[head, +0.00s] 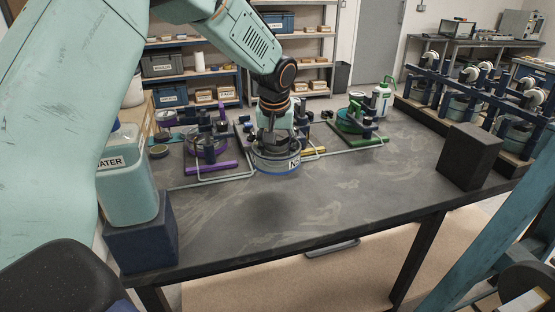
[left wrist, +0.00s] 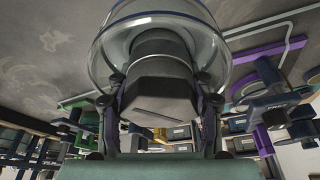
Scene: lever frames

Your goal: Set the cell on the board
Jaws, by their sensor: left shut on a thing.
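The cell (head: 278,163) is a round, clear-walled vessel with a blue band and a partly hidden label. My left gripper (head: 277,142) is shut on its dark top from above and holds it over the table, with a shadow below. In the left wrist view the fingers of the left gripper (left wrist: 160,95) close on a dark block inside the cell's glass rim (left wrist: 226,45). Lever frames with purple (head: 212,168), yellow (head: 314,151) and green (head: 365,143) bars stand behind the cell. I cannot tell which part is the board. My right gripper is not in view.
A water jug (head: 127,180) stands on a dark blue block (head: 142,240) at the left. A black block (head: 469,157) stands at the right, before a rack of levers (head: 470,90). The table's (head: 330,205) front middle is clear.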

